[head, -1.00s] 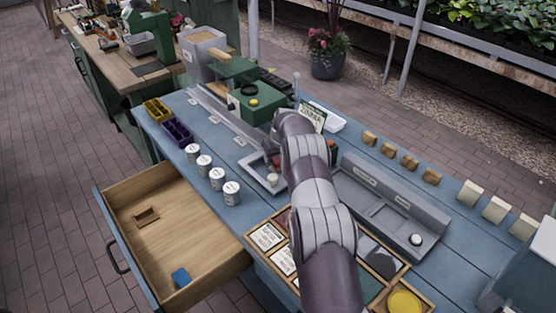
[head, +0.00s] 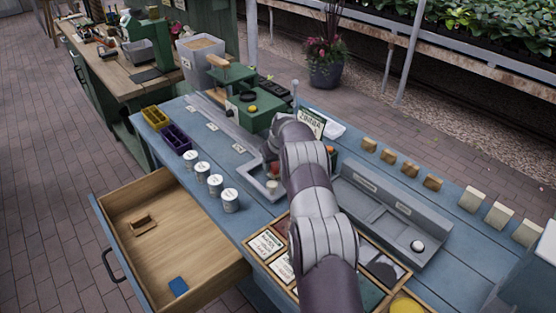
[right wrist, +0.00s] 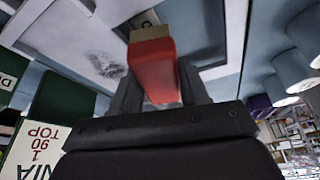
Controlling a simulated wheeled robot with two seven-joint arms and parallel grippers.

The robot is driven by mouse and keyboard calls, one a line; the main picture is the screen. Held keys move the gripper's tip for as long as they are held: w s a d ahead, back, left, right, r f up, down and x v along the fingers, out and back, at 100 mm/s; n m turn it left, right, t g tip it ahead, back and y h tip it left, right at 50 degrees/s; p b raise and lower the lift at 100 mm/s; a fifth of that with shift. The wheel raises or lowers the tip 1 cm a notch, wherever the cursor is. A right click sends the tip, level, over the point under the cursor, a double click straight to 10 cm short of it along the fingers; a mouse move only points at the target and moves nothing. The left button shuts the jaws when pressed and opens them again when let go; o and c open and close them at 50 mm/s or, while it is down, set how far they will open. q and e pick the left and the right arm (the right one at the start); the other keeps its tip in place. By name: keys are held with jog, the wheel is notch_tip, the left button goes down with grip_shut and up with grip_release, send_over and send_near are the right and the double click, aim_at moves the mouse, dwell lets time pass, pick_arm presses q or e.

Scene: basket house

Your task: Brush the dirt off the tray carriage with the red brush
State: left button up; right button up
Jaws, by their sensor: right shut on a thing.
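My right gripper (right wrist: 155,95) is shut on the red brush (right wrist: 152,68), whose tan bristle end points away from the fingers. In the head view the gripper (head: 272,155) reaches down over the tray carriage (head: 250,185), a pale grey framed tray on the blue bench beside the green machine. In the right wrist view the carriage (right wrist: 60,35) shows a dark grey dirt smudge (right wrist: 106,66) left of the brush. I cannot tell whether the bristles touch the surface. My arm hides part of the carriage in the head view. My left gripper is out of view.
The green machine (head: 262,112) stands behind the carriage, with a green-and-white sign (head: 311,122) near my wrist. White cans (head: 215,185) stand to the left. An open drawer (head: 170,240) juts out at front left. A grey rack (head: 385,215) lies to the right.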

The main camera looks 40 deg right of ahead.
jog(key=shift+r, duration=0.1)
notch_tip(320, 180, up, 6)
jog(key=p, duration=0.4)
jog(key=shift+r+p, duration=1)
jog(key=shift+r, duration=0.55)
jog(key=shift+f, duration=0.1)
